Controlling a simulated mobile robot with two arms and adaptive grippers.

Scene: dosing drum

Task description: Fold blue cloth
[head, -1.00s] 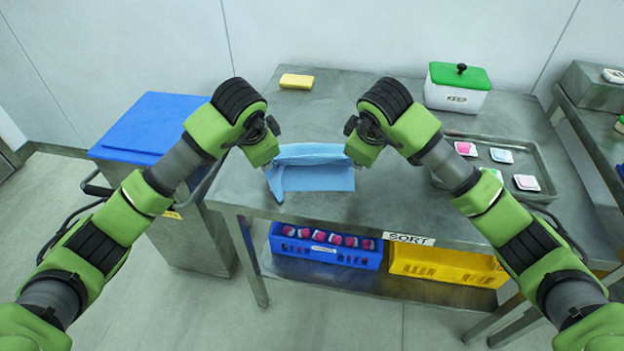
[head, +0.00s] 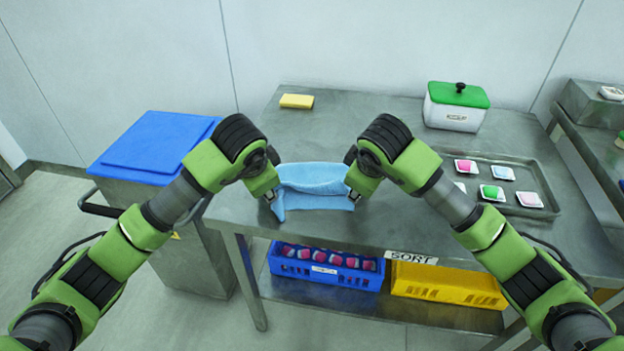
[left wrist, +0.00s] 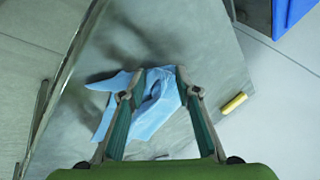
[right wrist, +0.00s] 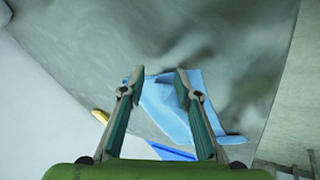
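The light blue cloth (head: 313,180) lies near the table's front edge, doubled over, with a puffed upper layer and a flatter strip along the front. My left gripper (head: 270,198) is at its left end and my right gripper (head: 352,196) at its right end. In the left wrist view the cloth (left wrist: 155,105) shows crumpled between and beyond the parted fingers (left wrist: 152,84). In the right wrist view the cloth (right wrist: 165,108) lies beneath the parted fingers (right wrist: 158,74). Both grippers look open. Contact at the fingertips is not clear.
A yellow sponge (head: 297,101) lies at the table's back left. A white box with a green lid (head: 455,108) and a tray (head: 545,175) with several small packs stand right. A blue crate (head: 325,278) and a yellow crate (head: 445,290) are on the lower shelf. A blue-lidded bin (head: 150,150) stands left.

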